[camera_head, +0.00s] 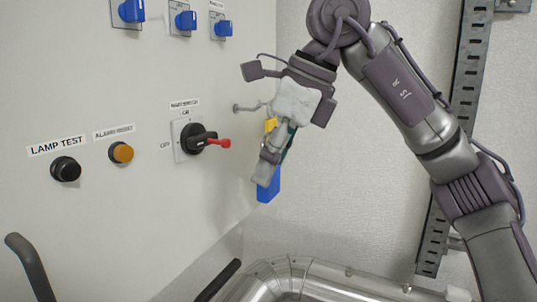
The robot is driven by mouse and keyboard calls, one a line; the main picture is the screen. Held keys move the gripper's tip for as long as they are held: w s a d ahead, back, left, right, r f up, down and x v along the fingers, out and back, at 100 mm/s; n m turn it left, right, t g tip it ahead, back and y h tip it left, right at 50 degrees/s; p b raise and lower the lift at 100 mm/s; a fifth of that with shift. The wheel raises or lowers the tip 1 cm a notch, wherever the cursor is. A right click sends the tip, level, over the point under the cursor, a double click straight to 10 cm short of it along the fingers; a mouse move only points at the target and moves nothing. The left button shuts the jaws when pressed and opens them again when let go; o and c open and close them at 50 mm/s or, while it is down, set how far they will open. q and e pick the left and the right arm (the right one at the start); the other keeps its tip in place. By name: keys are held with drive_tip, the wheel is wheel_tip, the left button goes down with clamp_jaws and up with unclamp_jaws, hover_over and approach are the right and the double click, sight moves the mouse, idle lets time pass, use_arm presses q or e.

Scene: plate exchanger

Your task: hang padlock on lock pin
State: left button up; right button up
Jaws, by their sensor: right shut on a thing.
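My right gripper (268,170) comes down from the upper right, beside the cabinet's front face, and is shut on a blue thing (269,187), which looks like the padlock. The fingers cover much of it, and I cannot make out its shackle. A yellow part (271,125) shows higher up, behind the gripper. The rotary main switch (196,140) is black, with a red pin-like piece (219,143) sticking out to the right, left of the gripper and apart from it. A small grey fitting (239,107) shows above the switch's right side; I cannot tell whether it is the lock pin.
A black button (66,169) and an orange button (121,153) sit on the panel left of the switch. Several blue switches (185,21) are above. Dark handles (27,262) and a silver pipe (300,279) lie below. A slotted metal rail (468,70) stands behind my right arm.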

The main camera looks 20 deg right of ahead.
sight(226, 147)
drive_tip(key=shift+w+f, duration=0.1)
drive_tip(key=shift+w, duration=0.55)
use_arm(q)
drive_tip(key=shift+w+d+r+p, duration=0.15)
drive_tip(key=shift+d+r+p, duration=0.05)
drive_tip(key=shift+r+p, duration=0.55)
drive_tip(key=shift+w+d+r+p, duration=0.15)
drive_tip(key=shift+r+p, duration=0.5)
drive_tip(key=shift+r, duration=0.1)
use_arm(e)
drive_tip(key=w+a+f, duration=0.1)
drive_tip(key=w+a, duration=0.4)
drive_tip(key=w, duration=0.1)
drive_tip(key=shift+a, duration=0.3)
use_arm(q)
drive_tip(key=shift+a, duration=0.15)
use_arm(e)
drive_tip(key=o, duration=1.3)
